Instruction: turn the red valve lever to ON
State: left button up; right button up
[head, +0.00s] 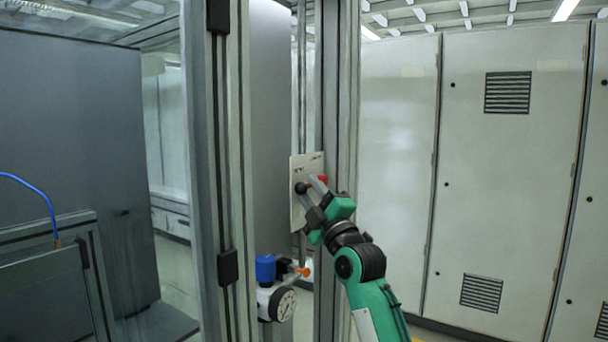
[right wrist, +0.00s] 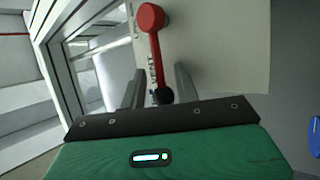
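The red valve lever (right wrist: 156,50) is mounted on a pale plate with dark lettering (right wrist: 215,45). In the right wrist view it has a round red end at the top and a black ball (right wrist: 163,96) at the lower end. In the head view the plate (head: 297,217) is on the metal post, with the black ball (head: 300,188) left of the red end (head: 323,179). My right gripper (head: 312,190) is at the plate. In the wrist view its fingers (right wrist: 160,86) are apart, one on each side of the lever's black-ball end, with gaps visible. My left gripper is not in view.
A blue-capped regulator (head: 266,268) with a round gauge (head: 283,305) sits below the plate. Metal posts (head: 340,90) stand around it. Tall pale cabinets (head: 510,170) fill the right; a dark panel (head: 70,140) stands at the left.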

aim_at(304, 181)
jog(key=shift+p+x, duration=0.4)
jog(key=shift+x, duration=1.4)
jog(key=shift+f, duration=0.1)
jog(key=shift+c, duration=0.4)
grip_shut()
